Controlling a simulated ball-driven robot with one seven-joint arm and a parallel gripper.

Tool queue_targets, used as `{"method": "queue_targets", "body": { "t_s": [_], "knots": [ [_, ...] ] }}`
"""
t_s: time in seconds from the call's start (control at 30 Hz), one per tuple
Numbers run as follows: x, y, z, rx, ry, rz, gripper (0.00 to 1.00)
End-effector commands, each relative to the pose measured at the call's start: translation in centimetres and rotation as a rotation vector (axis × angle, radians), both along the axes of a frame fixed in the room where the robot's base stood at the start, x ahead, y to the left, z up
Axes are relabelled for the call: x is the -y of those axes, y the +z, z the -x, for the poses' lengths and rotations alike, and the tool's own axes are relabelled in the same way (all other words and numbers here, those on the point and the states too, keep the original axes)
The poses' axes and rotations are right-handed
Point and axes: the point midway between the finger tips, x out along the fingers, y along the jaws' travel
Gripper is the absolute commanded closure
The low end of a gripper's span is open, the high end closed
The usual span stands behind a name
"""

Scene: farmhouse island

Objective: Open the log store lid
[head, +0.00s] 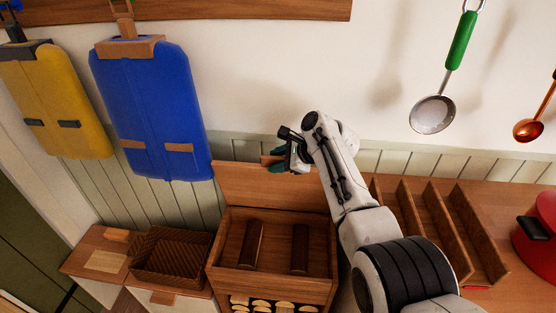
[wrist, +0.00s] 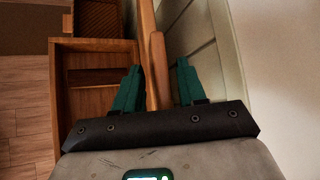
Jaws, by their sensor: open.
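The log store (head: 318,285) is a wooden box with its top open, and two dark logs (head: 300,248) lie inside. Its lid (head: 265,190) stands up at the back edge, close to the panelled wall. My gripper (head: 278,163) is at the lid's upper edge, partly hidden behind my wrist. In the wrist view, the open teal fingers of my gripper (wrist: 158,92) sit on either side of the lid's wooden handle (wrist: 157,62), with visible gaps. The open box (wrist: 65,112) also shows at the left of the wrist view.
A woven basket (head: 172,258) stands left of the log store. A wooden slotted rack (head: 440,232) and a red pot (head: 538,235) are to the right. Blue (head: 155,110) and yellow (head: 62,100) aprons hang at left; a green-handled ladle (head: 433,114) hangs at right.

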Motion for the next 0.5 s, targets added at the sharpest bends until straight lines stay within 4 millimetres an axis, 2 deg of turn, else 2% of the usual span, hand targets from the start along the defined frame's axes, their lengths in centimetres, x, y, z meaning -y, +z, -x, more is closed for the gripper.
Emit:
{"method": "queue_targets", "body": {
  "t_s": [0.27, 0.5],
  "knots": [
    [0.5, 0.8, 0.2, 0.002, 0.001, -0.003, 0.6],
    [2.4, 2.3, 1.2, 0.003, 0.0, -0.002, 0.6]
  ]
}}
